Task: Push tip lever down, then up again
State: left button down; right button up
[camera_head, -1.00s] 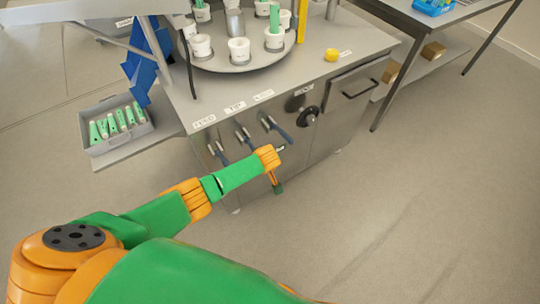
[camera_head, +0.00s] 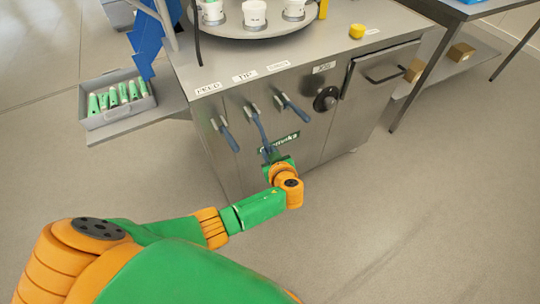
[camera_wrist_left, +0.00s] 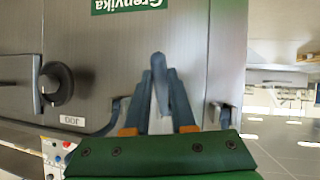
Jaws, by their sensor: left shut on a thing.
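The tip lever (camera_head: 259,128) is the middle of three blue-handled levers on the front of the steel machine, below the TIP label (camera_head: 245,76). Its handle points down and looks steeper than the lever to its right. My left gripper (camera_head: 269,152) is shut on the lower part of this handle, just in front of the panel. The wrist view shows the tip lever (camera_wrist_left: 159,62) between the fingers, with the fingers hiding part of it. My right gripper is out of view.
The feed lever (camera_head: 226,134) is close on the left, and another lever (camera_head: 293,108) close on the right. A black knob (camera_head: 326,99) sits further right. A grey tray (camera_head: 142,106) of green tubes stands on the left side shelf. Floor in front is clear.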

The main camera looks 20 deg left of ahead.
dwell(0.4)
pick_arm(q)
jog(key=c, duration=0.8)
grip_release()
jog(key=shift+a+f, duration=0.1)
jog(key=shift+o, duration=0.2)
jog(key=p+v, duration=0.1)
jog(key=v, duration=0.6)
jog(key=shift+f, duration=0.1)
